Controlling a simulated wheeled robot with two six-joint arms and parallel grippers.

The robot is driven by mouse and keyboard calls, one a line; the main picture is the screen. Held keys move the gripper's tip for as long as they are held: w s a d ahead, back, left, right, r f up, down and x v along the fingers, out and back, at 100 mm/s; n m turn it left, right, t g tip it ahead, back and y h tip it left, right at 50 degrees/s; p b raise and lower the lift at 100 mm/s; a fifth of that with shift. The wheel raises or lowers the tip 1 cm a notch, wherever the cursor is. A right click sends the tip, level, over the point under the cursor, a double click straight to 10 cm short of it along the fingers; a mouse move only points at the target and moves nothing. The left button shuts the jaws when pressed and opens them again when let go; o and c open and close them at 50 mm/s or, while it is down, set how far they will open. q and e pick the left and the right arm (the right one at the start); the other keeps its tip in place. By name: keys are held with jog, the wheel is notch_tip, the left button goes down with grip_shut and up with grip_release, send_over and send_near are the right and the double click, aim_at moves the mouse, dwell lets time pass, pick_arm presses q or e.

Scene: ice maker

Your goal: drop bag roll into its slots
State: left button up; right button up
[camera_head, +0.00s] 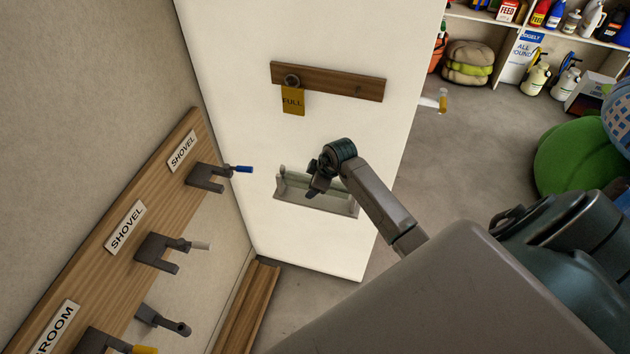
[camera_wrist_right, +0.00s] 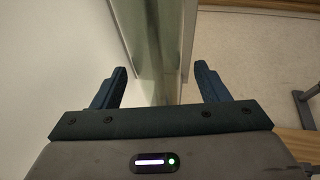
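A pale grey-green, partly see-through holder (camera_head: 342,206) is fixed low on the white panel (camera_head: 320,130). A pale length lies along it and looks like the bag roll, but I cannot clearly separate it from the holder. My right gripper (camera_head: 318,182) is in front of the holder and covers its middle. In the right wrist view my right gripper (camera_wrist_right: 158,76) is open, its two fingers wide apart. A greenish translucent strip (camera_wrist_right: 150,35) runs between the fingers, with gaps on both sides. My left gripper is not in view.
A wooden strip (camera_head: 340,84) above carries a yellow FULL tag (camera_head: 293,101). A wooden rack (camera_head: 110,245) with SHOVEL labels and protruding hooks stands at the left. Shelves with bottles (camera_head: 560,25) and a green rounded object (camera_head: 575,155) are at the right.

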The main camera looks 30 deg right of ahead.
jog(key=shift+s+d+r, duration=0.1)
jog(key=shift+s+r, duration=0.1)
jog(key=shift+r, duration=0.25)
jog(key=b+v, duration=0.3)
jog(key=v, duration=0.5)
jog(key=shift+s+d+r, duration=0.1)
jog(key=shift+s+r, duration=0.05)
jog(key=shift+r, duration=0.05)
jog(key=shift+s+r, duration=0.25)
jog(key=shift+r, duration=0.35)
